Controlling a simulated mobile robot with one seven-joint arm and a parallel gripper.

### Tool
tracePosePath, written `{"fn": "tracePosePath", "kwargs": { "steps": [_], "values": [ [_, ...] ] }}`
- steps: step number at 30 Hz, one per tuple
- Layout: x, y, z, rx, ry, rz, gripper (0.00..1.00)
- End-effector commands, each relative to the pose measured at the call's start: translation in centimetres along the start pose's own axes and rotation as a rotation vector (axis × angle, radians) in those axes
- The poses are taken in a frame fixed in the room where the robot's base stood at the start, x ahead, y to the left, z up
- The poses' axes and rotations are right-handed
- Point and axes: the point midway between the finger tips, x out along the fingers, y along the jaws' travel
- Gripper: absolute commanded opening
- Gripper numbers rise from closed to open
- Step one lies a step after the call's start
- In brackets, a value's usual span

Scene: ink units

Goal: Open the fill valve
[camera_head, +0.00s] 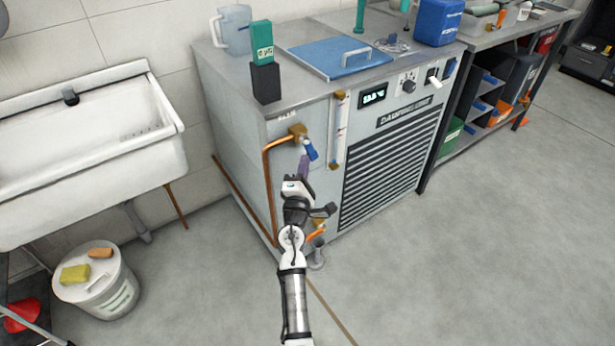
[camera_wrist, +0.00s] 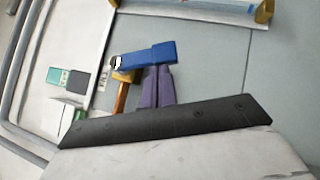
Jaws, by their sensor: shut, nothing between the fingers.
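The fill valve shows as a brass body (camera_head: 297,132) with a blue lever (camera_head: 310,149), on the front left of the grey chiller unit (camera_head: 370,185). The lever slants down and to the right from the brass body. In the wrist view the blue lever (camera_wrist: 145,55) lies across, just beyond my fingertips, with the brass body (camera_wrist: 125,76) at its left end. My gripper (camera_head: 304,159) has its purple fingers shut and empty, with the tips at the lever's lower end. In the wrist view my gripper (camera_wrist: 158,68) overlaps the lever's edge; I cannot tell whether they touch.
A copper pipe (camera_head: 267,185) runs down from the valve. A sight tube (camera_head: 341,128) stands right of the lever. A lower brass valve with an orange handle (camera_head: 316,234) sits near the floor, partly behind my arm. A white sink (camera_head: 90,150) is at left; the floor at right is clear.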

Motion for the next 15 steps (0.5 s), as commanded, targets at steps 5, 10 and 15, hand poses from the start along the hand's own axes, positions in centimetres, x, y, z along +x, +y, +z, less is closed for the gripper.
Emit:
{"fn": "tracePosePath", "kwargs": {
  "steps": [5,10,15],
  "values": [
    [0.2,-0.4,0.0,-0.009,-0.002,0.012,0.0],
    [0.6,-0.6,0.3,-0.009,-0.003,0.01,0.0],
    [1.2,-0.8,0.9,-0.009,-0.002,0.009,0.0]
  ]
}}
